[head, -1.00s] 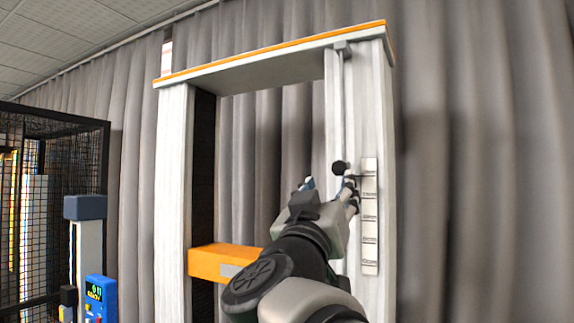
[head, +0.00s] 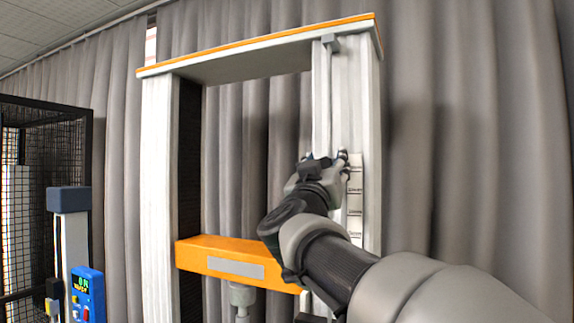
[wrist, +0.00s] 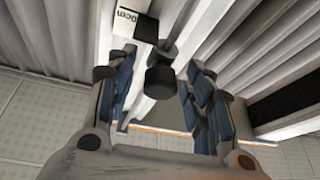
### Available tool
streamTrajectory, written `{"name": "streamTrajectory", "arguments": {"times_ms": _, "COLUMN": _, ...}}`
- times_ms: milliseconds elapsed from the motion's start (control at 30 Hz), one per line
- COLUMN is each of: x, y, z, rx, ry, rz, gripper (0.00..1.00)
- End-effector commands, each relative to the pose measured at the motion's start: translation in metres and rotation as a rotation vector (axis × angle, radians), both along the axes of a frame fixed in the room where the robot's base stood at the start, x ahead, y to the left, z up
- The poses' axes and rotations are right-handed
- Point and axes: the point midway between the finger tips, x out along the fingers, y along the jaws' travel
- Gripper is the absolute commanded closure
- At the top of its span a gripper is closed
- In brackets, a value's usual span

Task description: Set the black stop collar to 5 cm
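The black stop collar (wrist: 160,80) shows in the wrist view as a dark cylindrical piece on the pale upright, beside the scale. It lies between the fingers of my gripper (wrist: 161,62), with a visible gap on both sides. My gripper is open. In the head view my gripper (head: 327,160) is raised at the right post, and it hides the collar. The white scale strip (head: 354,205) runs down the post, partly behind my gripper. Its label (wrist: 127,25) in the wrist view ends in "0cm"; other markings are too small to read.
The frame's top beam (head: 260,50) passes above my gripper. An orange crosshead (head: 215,260) spans the frame below and left of it. A blue control box (head: 88,295) and a black mesh cage (head: 50,120) stand at the left. Grey curtains hang behind.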

Motion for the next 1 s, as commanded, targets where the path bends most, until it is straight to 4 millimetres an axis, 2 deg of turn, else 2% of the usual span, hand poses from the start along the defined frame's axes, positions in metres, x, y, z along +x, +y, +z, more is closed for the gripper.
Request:
{"name": "streamTrajectory", "arguments": {"times_ms": 67, "x": -0.0002, "y": 0.0001, "z": -0.0001, "rx": 0.0, "ry": 0.0, "rz": 0.0, "gripper": 0.57}}
{"name": "streamTrajectory", "arguments": {"times_ms": 700, "x": -0.0003, "y": 0.0002, "z": -0.0002, "rx": 0.0, "ry": 0.0, "rz": 0.0, "gripper": 1.0}}
{"name": "streamTrajectory", "arguments": {"times_ms": 1000, "x": -0.0002, "y": 0.0002, "z": -0.0006, "rx": 0.0, "ry": 0.0, "rz": 0.0, "gripper": 1.0}}
